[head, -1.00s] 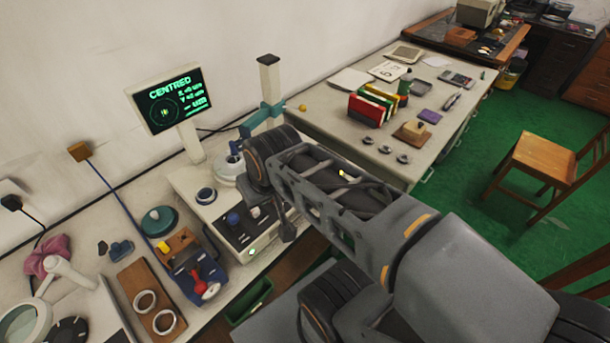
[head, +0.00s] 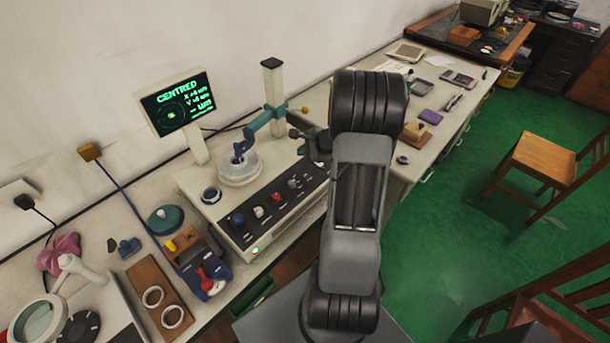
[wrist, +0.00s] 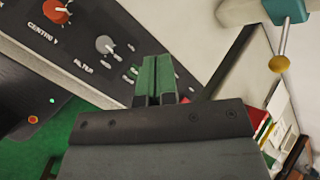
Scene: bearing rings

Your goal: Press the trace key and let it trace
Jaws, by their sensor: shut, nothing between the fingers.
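The measuring instrument's dark control panel (head: 270,222) has a blue, a white, a red and a grey knob in a row. In the wrist view the red knob (wrist: 56,11) is by "CENTRE Y" and the grey knob (wrist: 105,44) by "FILTER". Small keys (wrist: 131,71) show beside my gripper (wrist: 159,60), partly hidden by it. I cannot read which is the trace key. My gripper's green fingers are together and empty over the panel's right end; contact cannot be told. The screen (head: 176,103) reads "CENTRED". The blue probe arm (head: 258,124) reaches down to the round table (head: 240,172).
The column (head: 273,85) stands behind the panel. A loose ring (head: 210,195) lies left of the round table. A wooden tray (head: 143,288) with two rings is at front left. My arm hides part of the right-hand bench.

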